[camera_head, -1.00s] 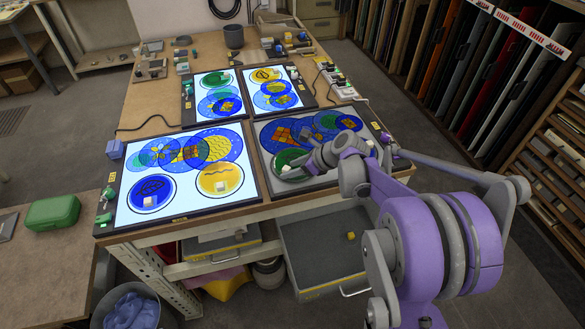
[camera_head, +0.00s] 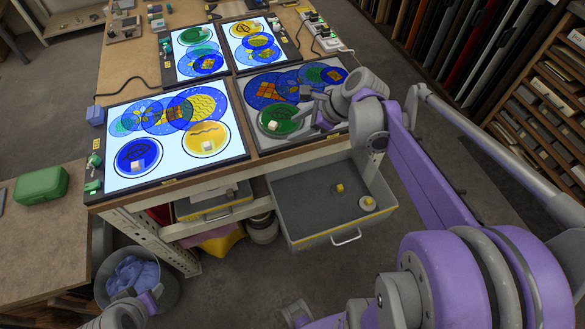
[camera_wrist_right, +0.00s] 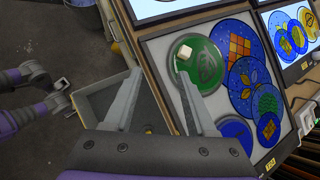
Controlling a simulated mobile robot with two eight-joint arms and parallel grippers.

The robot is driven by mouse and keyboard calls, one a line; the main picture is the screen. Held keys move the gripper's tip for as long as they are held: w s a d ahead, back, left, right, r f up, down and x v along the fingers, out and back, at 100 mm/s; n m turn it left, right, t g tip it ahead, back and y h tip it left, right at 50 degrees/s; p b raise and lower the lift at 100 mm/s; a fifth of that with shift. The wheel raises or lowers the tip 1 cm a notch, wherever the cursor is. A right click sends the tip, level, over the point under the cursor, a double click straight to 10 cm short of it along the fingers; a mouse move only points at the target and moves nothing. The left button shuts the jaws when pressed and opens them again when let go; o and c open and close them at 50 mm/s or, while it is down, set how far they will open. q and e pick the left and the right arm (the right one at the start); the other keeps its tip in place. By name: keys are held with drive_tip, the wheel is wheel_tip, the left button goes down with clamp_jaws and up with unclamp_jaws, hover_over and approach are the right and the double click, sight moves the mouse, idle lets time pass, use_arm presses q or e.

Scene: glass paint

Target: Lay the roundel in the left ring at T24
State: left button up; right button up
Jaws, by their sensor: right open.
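A green roundel (camera_head: 290,127) with a pale knob (camera_head: 273,125) lies flat at the near left of the unlit grey panel (camera_head: 275,150); it also shows in the right wrist view (camera_wrist_right: 207,72). A pale edge rims it; whether it sits fully in a ring is hard to tell. My right gripper (camera_head: 322,117) is open and empty beside the roundel, on its right in the head view. In the wrist view its fingers (camera_wrist_right: 160,68) are spread, one tip close to the knob. My left gripper (camera_head: 135,300) is low at the bottom left; its jaws are unclear.
A lit panel to the left holds a blue roundel (camera_head: 138,158) and a yellow roundel (camera_head: 208,138), both with knobs. Two smaller lit panels stand behind. An open drawer (camera_head: 300,205) below holds a yellow cube (camera_head: 339,188) and a pale round piece (camera_head: 367,203). A bin (camera_head: 160,270) stands lower left.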

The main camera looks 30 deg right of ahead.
drive_tip(key=s+a+f+n+h, duration=0.1)
drive_tip(key=s+a+n, duration=0.3)
drive_tip(key=n, duration=0.4)
drive_tip(key=s+a+f+n+h, duration=0.1)
drive_tip(key=s+a+f+n, duration=0.3)
drive_tip(key=n, duration=0.5)
drive_tip(key=s+a+f+n+g+h, duration=0.1)
drive_tip(key=s+a+f+n+h, duration=0.1)
drive_tip(key=s+a+n, duration=0.3)
drive_tip(key=s+n, duration=0.3)
drive_tip(key=shift+f+n, duration=0.2)
drive_tip(key=shift+n, duration=0.2)
